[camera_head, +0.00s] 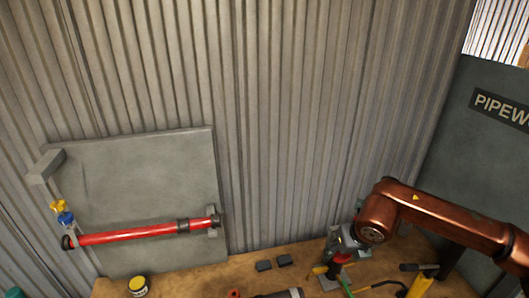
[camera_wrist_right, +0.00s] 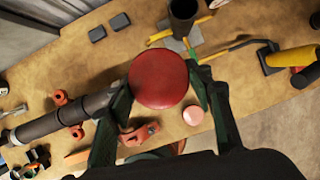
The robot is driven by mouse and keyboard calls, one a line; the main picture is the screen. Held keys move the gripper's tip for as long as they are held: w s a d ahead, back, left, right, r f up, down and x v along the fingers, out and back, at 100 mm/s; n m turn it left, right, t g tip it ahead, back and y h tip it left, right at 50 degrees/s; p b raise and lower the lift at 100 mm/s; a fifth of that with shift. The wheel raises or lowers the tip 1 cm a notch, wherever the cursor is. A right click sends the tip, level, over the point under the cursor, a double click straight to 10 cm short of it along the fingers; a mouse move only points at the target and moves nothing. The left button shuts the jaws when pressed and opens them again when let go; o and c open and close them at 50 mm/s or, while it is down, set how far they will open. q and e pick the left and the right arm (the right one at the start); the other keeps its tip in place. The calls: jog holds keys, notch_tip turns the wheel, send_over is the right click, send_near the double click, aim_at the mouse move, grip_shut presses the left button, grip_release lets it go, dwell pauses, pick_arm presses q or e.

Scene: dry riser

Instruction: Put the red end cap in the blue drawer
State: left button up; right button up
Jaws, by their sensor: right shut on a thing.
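The red end cap (camera_wrist_right: 158,80) is a round red disc in the right wrist view, held between the green fingers of my right gripper (camera_wrist_right: 160,92). In the head view my right gripper (camera_head: 341,254) is low at the right, over the wooden bench, and the red of the cap shows small beneath it. The gripper is shut on the cap and hides part of its rim. The height of the cap above the bench is hard to tell. The blue drawer is not seen in either view. My left gripper is not in view.
A wooden bench (camera_wrist_right: 240,22) carries two black pads (camera_head: 263,265), a grey pipe (camera_wrist_right: 62,116), an orange fitting (camera_wrist_right: 139,134), a pink disc (camera_wrist_right: 193,115) and a dark upright cylinder (camera_wrist_right: 184,14). A red pipe (camera_head: 130,235) is mounted on a grey panel at left.

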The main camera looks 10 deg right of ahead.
jog(key=shift+a+f+n+y, duration=0.15)
jog(key=shift+f+n+y, duration=0.35)
jog(key=shift+n, duration=0.3)
jog(key=s+a+f+n+g, duration=0.2)
jog(key=f+n, duration=0.3)
jog(key=n, duration=0.6)
jog(key=s+a+f+n+g, duration=0.2)
jog(key=a+f+n+g, duration=0.2)
jog(key=n, duration=0.8)
jog(key=s+a+f+n+g+b, duration=0.1)
jog(key=s+a+f+n+g, duration=0.2)
jog(key=f+n, duration=0.4)
jog(key=shift+a+f+n+h, duration=0.15)
jog(key=shift+f+n+h, duration=0.15)
jog(key=shift+n, duration=2.3)
jog(key=shift+w, duration=0.1)
